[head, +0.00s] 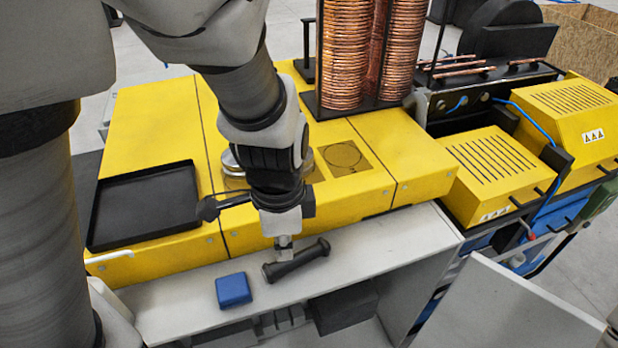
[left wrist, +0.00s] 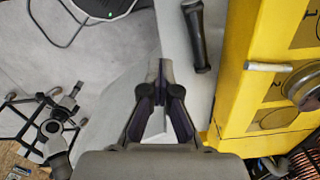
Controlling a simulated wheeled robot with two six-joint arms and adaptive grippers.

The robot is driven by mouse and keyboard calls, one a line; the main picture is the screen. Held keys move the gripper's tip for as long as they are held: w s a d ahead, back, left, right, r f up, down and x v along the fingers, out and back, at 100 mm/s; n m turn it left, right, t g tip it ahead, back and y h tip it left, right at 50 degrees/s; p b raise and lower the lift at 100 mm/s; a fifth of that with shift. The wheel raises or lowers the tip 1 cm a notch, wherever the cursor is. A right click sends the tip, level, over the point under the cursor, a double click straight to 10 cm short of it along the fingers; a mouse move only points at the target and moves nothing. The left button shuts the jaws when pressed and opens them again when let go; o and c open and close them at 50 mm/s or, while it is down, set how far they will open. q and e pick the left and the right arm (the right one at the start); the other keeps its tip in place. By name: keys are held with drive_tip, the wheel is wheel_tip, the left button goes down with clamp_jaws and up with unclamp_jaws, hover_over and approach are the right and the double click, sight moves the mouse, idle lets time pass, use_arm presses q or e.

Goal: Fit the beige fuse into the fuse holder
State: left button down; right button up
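I cannot make out a beige fuse in either view, and I cannot pick out the fuse holder with certainty. My left gripper (head: 284,250) points down over the white shelf (head: 180,300), close to a black dumbbell-shaped piece (head: 297,259) in the head view. In the left wrist view its fingers (left wrist: 161,66) come together at the tips with nothing seen between them. There the black dumbbell-shaped piece (left wrist: 197,38) lies to the right, apart from the fingers. My right gripper is in neither view.
A blue block (head: 233,290) lies on the shelf left of the black piece. A yellow cabinet (head: 150,110) behind bears an empty black tray (head: 101,241) and copper coils (head: 345,50). Vented yellow boxes (head: 490,165) stand at right. A pale panel (head: 510,310) is at front right.

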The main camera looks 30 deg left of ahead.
use_arm(q)
drive_tip(key=shift+s, duration=0.15)
drive_tip(key=shift+c, duration=1.9)
unclamp_jaws()
drive_tip(key=shift+f, duration=0.1)
